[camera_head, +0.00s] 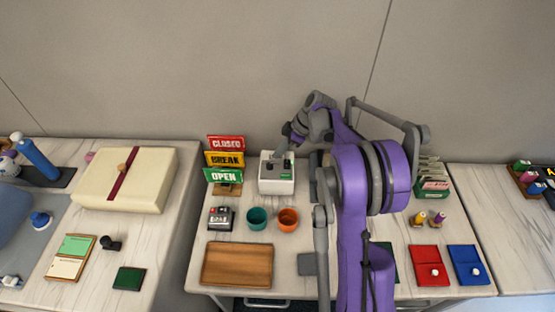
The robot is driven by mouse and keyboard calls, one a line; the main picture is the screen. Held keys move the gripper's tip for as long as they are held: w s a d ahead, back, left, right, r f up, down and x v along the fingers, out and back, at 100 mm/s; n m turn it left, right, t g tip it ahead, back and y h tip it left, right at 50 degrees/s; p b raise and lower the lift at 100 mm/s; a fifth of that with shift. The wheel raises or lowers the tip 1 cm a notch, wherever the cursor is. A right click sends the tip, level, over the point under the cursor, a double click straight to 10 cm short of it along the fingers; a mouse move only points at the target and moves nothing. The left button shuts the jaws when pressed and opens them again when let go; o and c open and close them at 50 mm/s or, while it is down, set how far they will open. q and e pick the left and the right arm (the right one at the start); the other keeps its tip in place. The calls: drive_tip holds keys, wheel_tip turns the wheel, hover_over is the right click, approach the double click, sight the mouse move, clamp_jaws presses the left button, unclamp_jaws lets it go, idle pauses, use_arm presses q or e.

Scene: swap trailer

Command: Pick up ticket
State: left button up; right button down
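A white box-shaped machine (276,185) with a dark top and a small green mark stands at the back of the middle table. It looks like a ticket dispenser, but I cannot make out a separate ticket on it. My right gripper (281,153) reaches in from the right and points down at the machine's top, at or just above it. Its fingertips are too small to tell whether they are open or shut, or whether they touch anything. My purple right arm hides part of the table right of the machine. My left gripper is not in view.
CLOSED, BREAK and OPEN signs (225,159) stand close left of the machine. A teal cup (257,218) and an orange cup (288,219) stand in front, with a wooden tray (237,265) nearer. Red (428,266) and blue (468,265) pads lie at right.

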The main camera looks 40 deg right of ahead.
wheel_tip(320, 180, up, 10)
idle(0.6)
drive_tip(key=shift+p, duration=0.4)
